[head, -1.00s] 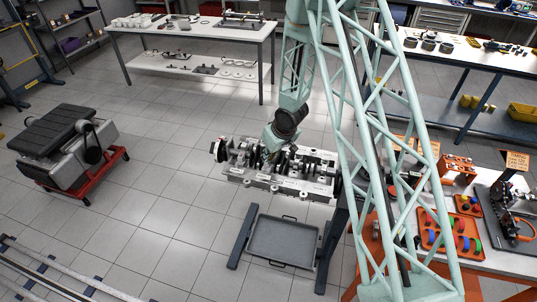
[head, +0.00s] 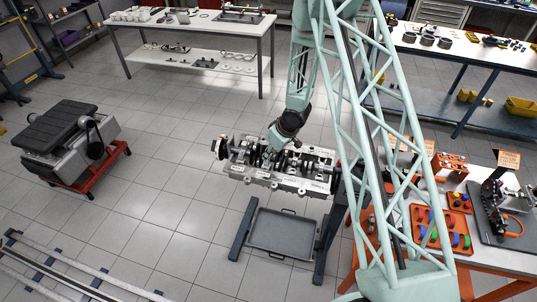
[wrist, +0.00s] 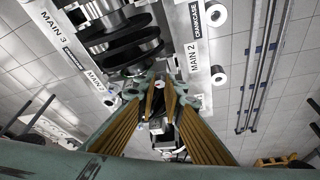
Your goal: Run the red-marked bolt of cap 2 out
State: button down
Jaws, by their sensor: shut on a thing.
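The engine block (head: 315,182) lies on a stand in the head view, with its crankshaft uppermost. My gripper (head: 268,155) reaches down into the block's left half. In the wrist view my gripper (wrist: 162,90) has its two tan-padded fingers closed at the tips around a small, pale, round bolt head (wrist: 160,84). The fingers hide most of the bolt, and I cannot make out a red mark on it. The "MAIN 2" label (wrist: 193,55) is on the pale block rail just beyond the fingertips. Cap 2 itself is mostly hidden by the fingers.
Dark crankshaft webs (wrist: 125,45) stand close to the fingers at upper left in the wrist view. An empty grey tray (head: 283,232) sits below the block. A parts table (head: 490,245) is at right, a workbench (head: 195,30) behind.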

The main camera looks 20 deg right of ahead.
jog(key=shift+f+n+g+y, duration=0.1)
jog(key=shift+n+g+y, duration=0.25)
jog(key=shift+n, duration=0.85)
jog(key=c, duration=2.7)
grip_release()
jog(key=shift+d, duration=0.1)
jog(key=shift+r, duration=0.25)
jog(key=shift+v, duration=3.75)
